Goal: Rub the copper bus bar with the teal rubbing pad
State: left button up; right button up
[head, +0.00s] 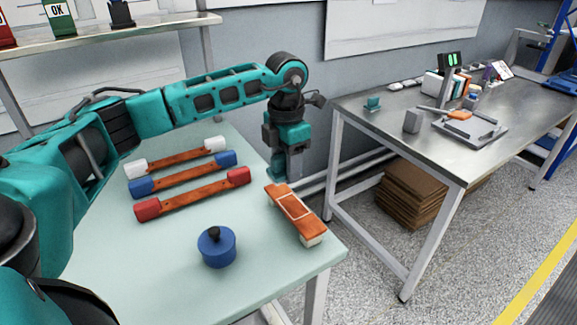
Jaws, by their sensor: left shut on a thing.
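A copper bar (297,214) with a pale rectangular outline on top lies at the right edge of the pale table, on light supports. It looks like the bus bar. My left gripper (287,160) points down by its far end, shut on a teal block (278,171) that looks like the rubbing pad. The fingers partly hide the block, and I cannot tell whether it touches the bar. My right gripper is not in view.
Three copper bars with white (177,159), blue (182,176) and red ends (193,195) lie to the left. A blue round pot (217,247) with a dark knob stands in front. A steel bench (440,140) is at right. The table's front is mostly clear.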

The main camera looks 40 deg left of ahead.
pick_arm(q)
jog(key=shift+r+p, duration=0.6)
jog(key=shift+r, duration=0.6)
